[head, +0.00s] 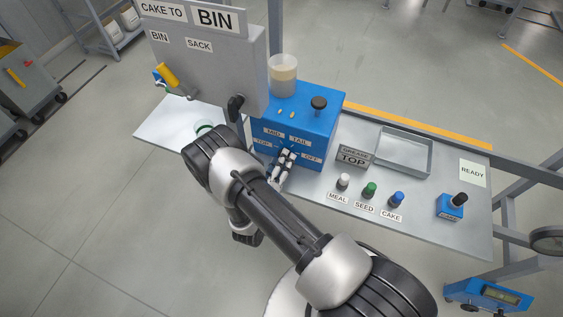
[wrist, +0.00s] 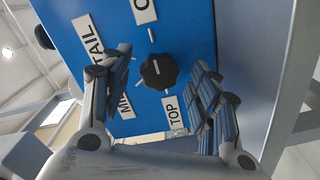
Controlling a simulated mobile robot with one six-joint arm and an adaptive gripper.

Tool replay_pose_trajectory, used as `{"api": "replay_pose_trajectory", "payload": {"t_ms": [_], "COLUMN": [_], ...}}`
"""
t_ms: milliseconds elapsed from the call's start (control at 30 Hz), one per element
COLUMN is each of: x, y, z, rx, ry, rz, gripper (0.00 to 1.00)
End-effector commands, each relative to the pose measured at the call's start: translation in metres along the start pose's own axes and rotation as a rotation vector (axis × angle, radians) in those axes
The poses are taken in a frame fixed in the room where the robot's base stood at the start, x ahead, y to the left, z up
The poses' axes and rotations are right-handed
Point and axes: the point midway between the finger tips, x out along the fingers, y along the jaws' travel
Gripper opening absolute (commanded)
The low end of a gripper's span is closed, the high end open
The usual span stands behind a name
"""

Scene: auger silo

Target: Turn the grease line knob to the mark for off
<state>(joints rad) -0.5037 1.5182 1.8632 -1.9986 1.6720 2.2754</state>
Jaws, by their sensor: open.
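The grease line knob is a black, lobed knob (wrist: 158,71) with a white line on it, on the face of a blue box (head: 318,112). Labels around it read TOP (wrist: 172,111), MID (wrist: 125,104) and TAIL (wrist: 89,36); another, cut off to an "O" (wrist: 142,5), matches the OFF label (head: 311,157) in the head view. I cannot tell surely which mark the line points at. My gripper (wrist: 164,66) is open, its fingers on either side of the knob, with gaps between. In the head view my gripper (head: 287,160) hides the knob.
White, green and blue knobs (head: 370,189) sit in front. A grey panel (head: 208,62) with a yellow-handled lever rises at left.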

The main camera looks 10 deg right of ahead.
Motion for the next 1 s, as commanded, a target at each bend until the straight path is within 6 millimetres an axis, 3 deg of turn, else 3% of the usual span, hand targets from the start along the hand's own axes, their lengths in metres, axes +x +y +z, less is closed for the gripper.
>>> {"api": "replay_pose_trajectory", "payload": {"t_ms": [233, 367, 800, 1000], "x": [-0.001, -0.012, -0.098, -0.117], "y": [0.0, -0.001, -0.001, 0.0], "z": [0.0, -0.001, -0.001, 0.0], "rx": [-0.001, -0.003, -0.002, -0.001], "ry": [0.0, 0.003, 0.006, 0.002], "rz": [0.0, -0.004, -0.003, -0.001], "gripper": [0.56, 0.56, 0.56, 0.56]}}
